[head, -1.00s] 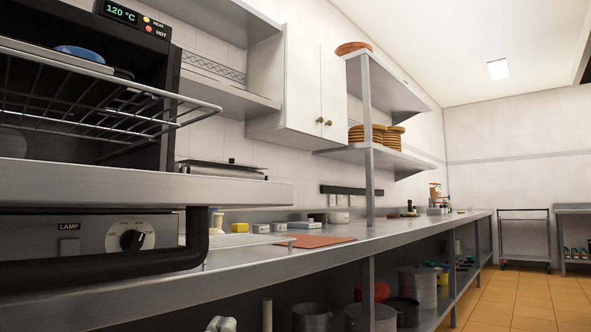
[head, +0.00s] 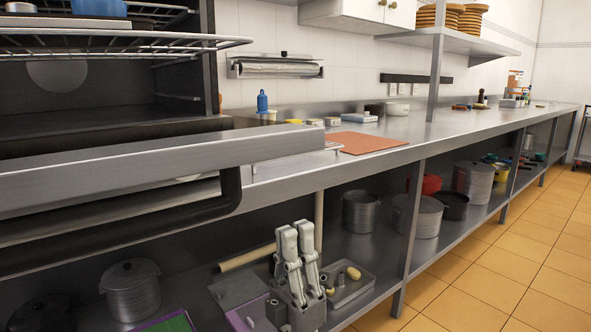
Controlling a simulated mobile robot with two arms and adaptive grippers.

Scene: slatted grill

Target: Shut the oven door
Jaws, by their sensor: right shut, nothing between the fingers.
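The oven (head: 80,85) is at the left, with its dark inside exposed. Its door (head: 150,163) is folded down flat, as a thick steel slab jutting out toward me. The black bar handle (head: 130,222) hangs below the door's front edge. My right gripper (head: 297,227) is below and to the right of the door, fingers pointing up, closed and empty. It appears apart from the door and handle. My left gripper is not in view.
Pots (head: 360,212) and a tray (head: 350,288) stand on the lower shelf. The tiled floor at right is clear.

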